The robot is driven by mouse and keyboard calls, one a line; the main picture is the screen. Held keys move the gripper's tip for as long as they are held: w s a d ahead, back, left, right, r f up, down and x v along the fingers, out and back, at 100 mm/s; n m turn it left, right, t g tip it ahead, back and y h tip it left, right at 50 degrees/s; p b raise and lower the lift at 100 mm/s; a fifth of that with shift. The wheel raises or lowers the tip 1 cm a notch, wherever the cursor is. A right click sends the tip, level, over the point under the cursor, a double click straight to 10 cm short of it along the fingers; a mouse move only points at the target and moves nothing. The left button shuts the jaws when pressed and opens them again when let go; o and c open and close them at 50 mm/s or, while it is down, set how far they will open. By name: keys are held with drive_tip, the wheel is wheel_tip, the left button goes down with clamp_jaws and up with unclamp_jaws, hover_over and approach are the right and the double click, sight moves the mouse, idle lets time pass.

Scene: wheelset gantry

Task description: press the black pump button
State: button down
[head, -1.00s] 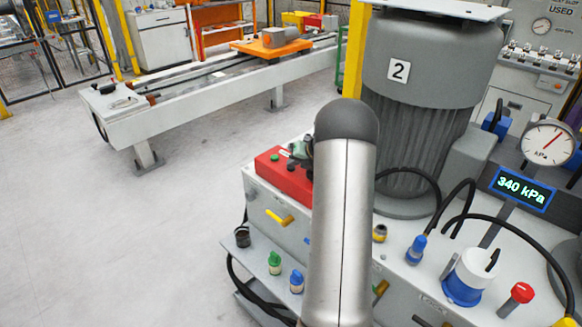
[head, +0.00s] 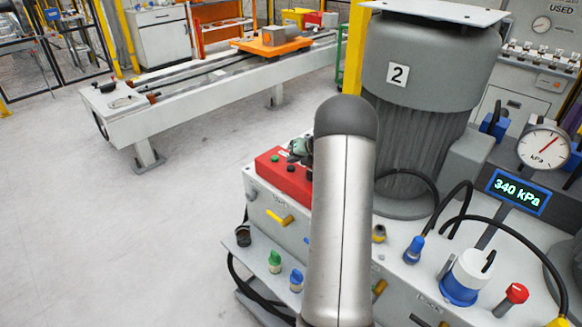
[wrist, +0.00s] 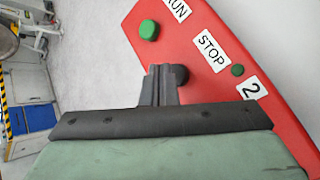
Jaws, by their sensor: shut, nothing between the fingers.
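The red control box (head: 268,176) sits on the pump unit, left of my arm in the head view. In the wrist view its red face (wrist: 205,95) carries RUN, STOP and 2 labels, a larger green button (wrist: 149,30) and a small green one (wrist: 237,70). The black button (wrist: 182,74) lies beside the STOP label, partly hidden by my gripper (wrist: 161,70). My fingers are shut and empty, with their tips right beside the button in the picture. I cannot tell whether they touch it. In the head view my gripper (head: 299,149) is over the box, mostly behind my arm.
A large grey motor (head: 430,60) marked 2 stands right of my arm. The display (head: 519,192) reads 340 kPa, below a round gauge (head: 544,149). Hoses and coloured fittings crowd the right side. Open floor (head: 100,240) lies to the left.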

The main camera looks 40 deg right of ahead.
sight(293, 169)
drive_tip(key=shift+r+p, duration=2.35)
drive_tip(key=shift+r, duration=0.25)
drive_tip(key=shift+f, duration=0.1)
